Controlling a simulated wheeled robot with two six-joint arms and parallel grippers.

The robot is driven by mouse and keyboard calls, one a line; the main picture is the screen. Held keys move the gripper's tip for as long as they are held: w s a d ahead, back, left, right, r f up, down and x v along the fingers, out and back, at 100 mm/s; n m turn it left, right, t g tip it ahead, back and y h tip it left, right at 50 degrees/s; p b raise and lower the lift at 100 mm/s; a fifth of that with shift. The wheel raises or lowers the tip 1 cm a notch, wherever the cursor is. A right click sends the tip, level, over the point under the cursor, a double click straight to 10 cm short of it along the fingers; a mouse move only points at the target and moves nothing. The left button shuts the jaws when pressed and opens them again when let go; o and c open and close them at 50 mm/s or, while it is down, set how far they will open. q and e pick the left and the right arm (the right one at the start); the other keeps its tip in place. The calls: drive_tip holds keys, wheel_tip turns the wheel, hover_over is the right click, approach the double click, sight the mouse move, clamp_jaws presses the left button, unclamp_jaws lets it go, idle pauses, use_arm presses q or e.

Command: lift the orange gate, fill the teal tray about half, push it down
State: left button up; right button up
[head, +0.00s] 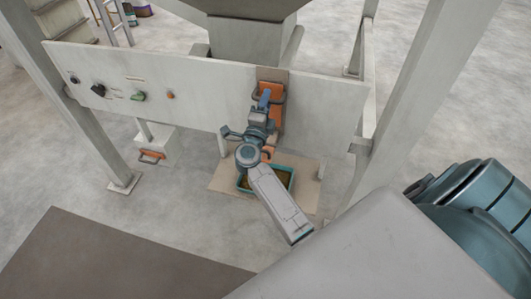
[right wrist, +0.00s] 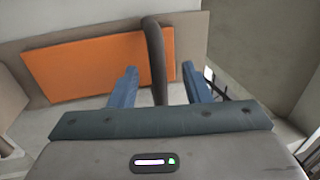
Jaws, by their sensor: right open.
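The orange gate (head: 278,115) is a flat plate on the front of the pale panel, below the hopper. It fills the upper left of the right wrist view (right wrist: 90,68). A dark handle bar (right wrist: 155,60) stands out from it. My right gripper (head: 265,98) is open, and the bar shows between its two fingers (right wrist: 160,87), apart from both. The teal tray (head: 292,183) sits low under the gate on a tan board, with brownish material inside. My right arm hides part of the tray and gate. My left gripper is not in view.
The pale panel (head: 200,92) carries knobs and a green button (head: 138,96) at its left. The hopper (head: 245,38) is above. Grey posts (head: 415,75) stand on both sides. A brown surface (head: 110,260) lies at the lower left.

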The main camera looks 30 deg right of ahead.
drive_tip(key=r+v, duration=0.1)
drive_tip(key=v, duration=0.6)
drive_tip(key=shift+r+p, duration=0.15)
drive_tip(key=shift+p, duration=0.3)
idle(0.5)
